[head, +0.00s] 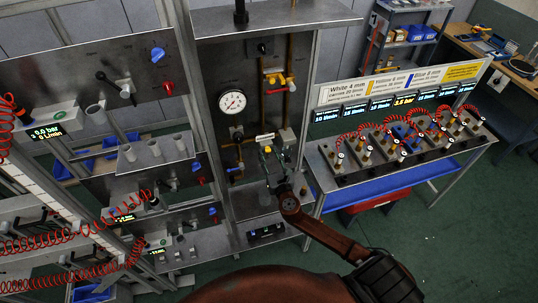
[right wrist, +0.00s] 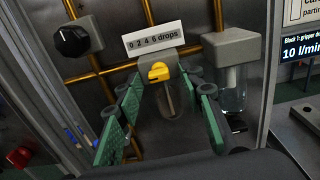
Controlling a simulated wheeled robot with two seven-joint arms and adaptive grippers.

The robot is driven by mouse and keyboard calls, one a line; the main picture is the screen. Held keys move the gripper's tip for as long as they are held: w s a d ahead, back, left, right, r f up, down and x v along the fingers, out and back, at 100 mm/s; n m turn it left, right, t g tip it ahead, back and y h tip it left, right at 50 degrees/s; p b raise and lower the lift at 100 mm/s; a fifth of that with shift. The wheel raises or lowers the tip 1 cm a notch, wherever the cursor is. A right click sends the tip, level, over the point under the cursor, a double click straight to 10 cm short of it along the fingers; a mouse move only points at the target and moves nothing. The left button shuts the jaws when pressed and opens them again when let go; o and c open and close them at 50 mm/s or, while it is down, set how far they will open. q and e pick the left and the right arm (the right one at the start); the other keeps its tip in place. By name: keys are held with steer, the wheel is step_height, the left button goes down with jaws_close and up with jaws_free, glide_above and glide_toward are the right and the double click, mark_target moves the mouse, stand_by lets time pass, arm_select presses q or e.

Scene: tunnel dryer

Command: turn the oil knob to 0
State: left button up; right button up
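The oil knob (right wrist: 159,71) is small and yellow, on a grey block just under a white scale plate (right wrist: 153,40) reading "0 2 4 6 drops". Which mark it points to I cannot tell. A clear glass tube hangs below it. In the head view the knob (head: 267,149) is tiny, on the middle panel. My right gripper (right wrist: 163,115) has green-padded fingers spread wide, with nothing between them touching the pads. The knob shows beyond and between the fingertips, apart from them. In the head view this gripper (head: 273,163) is in front of the panel. My left gripper is not in view.
A black knob (right wrist: 72,40) sits up left and a grey block with a clear bowl (right wrist: 232,88) to the right. Brass pipes run around them. A pressure gauge (head: 232,101) is on the panel. A bench with fittings and red coiled hoses (head: 348,138) stands to the right.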

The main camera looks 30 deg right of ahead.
steer(key=v, duration=1.2)
